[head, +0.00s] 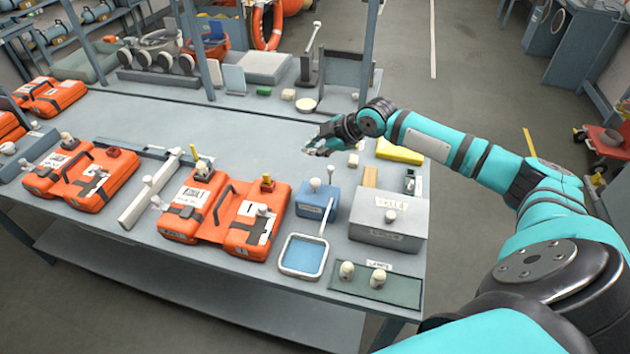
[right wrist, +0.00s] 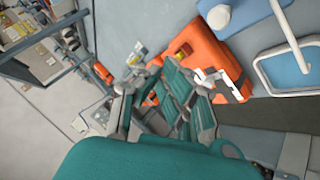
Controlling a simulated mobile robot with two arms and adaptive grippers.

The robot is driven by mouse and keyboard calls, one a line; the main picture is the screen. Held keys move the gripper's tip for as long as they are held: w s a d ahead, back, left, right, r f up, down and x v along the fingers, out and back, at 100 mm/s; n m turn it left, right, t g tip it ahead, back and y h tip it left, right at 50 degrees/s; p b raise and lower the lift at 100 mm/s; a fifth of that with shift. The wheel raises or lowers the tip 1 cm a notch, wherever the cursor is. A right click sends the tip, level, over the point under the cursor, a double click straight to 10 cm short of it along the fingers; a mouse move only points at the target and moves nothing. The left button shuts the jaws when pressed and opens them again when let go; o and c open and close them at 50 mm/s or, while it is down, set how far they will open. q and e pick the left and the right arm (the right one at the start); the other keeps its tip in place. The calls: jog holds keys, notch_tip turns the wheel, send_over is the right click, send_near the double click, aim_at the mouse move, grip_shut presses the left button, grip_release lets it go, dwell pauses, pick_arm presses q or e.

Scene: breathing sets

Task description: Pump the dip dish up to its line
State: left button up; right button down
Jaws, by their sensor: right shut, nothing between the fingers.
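The dip dish (head: 303,256) is a pale-rimmed square dish near the table's front edge, with blue liquid inside. How its level compares with a line is too small to tell. A blue box (head: 314,203) with a white knob (head: 315,184) stands just behind it. A thin pale spout (head: 328,216) runs from beside the box towards the dish. In the right wrist view the dish (right wrist: 256,68) and part of the blue box (right wrist: 250,12) show at upper right. My right gripper (head: 312,150) is shut and empty, above the table behind the blue box. My left gripper is out of view.
Orange cases (head: 226,213) stand left of the dish. A grey lidded box (head: 390,220) stands right of the blue box. A green board (head: 376,285) with two pale knobs lies right of the dish. A yellow wedge (head: 399,151) lies behind. The table's middle back is clear.

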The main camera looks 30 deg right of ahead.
jog(key=shift+f, duration=0.1)
jog(key=b, duration=0.6)
send_over(314, 183)
notch_tip(314, 183, down, 7)
jog(key=shift+r, duration=0.2)
jog(key=shift+w+f+b, duration=0.1)
jog(key=shift+f+b, duration=0.5)
jog(key=shift+f, duration=0.45)
jog(key=shift+f, duration=0.1)
jog(key=shift+f, duration=0.3)
jog(key=shift+f+b, duration=0.75)
jog(key=shift+f, duration=0.45)
dwell(1.1)
